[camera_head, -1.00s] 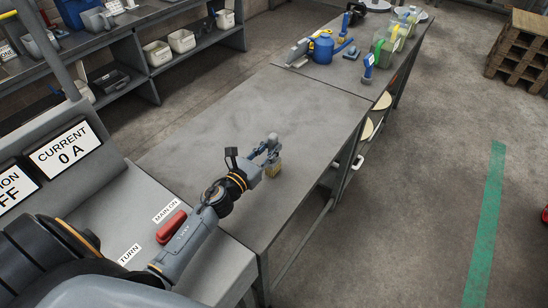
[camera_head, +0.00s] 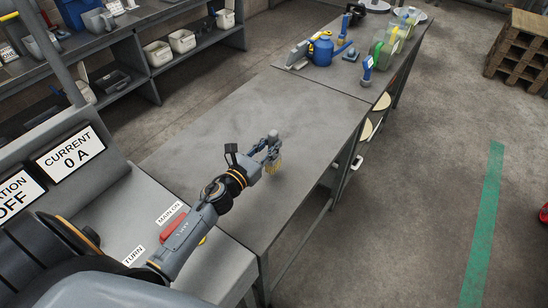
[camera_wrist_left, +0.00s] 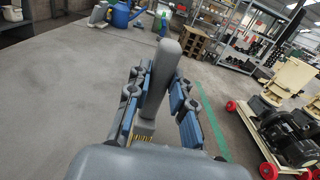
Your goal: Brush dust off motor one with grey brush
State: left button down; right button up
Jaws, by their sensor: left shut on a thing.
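My left gripper (camera_head: 268,148) is shut on the grey brush (camera_head: 272,135), above the near part of the grey bench. The brush's yellowish bristles (camera_head: 274,168) point down. In the left wrist view the grey handle (camera_wrist_left: 162,75) stands between the two blue-padded fingers (camera_wrist_left: 160,105), with a little of the bristles (camera_wrist_left: 143,136) below. A black motor (camera_wrist_left: 290,130) sits on a red-wheeled cart at the right of the left wrist view; whether it is motor one cannot be told. My right gripper is not in view.
The grey bench top (camera_head: 255,115) is mostly clear. A blue watering can (camera_head: 321,50), a blue-handled brush (camera_head: 367,69) and bottles stand at its far end. A control panel reading CURRENT 0 A (camera_head: 70,152) is at the left. A wooden pallet stack (camera_head: 518,55) stands far right.

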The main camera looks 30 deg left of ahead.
aim_at(270, 134)
pick_arm(q)
jog(key=shift+r+p, duration=1.85)
jog(key=shift+r, duration=0.55)
jog(key=c, duration=2)
grip_release()
grip_shut()
jog(key=shift+f, duration=0.15)
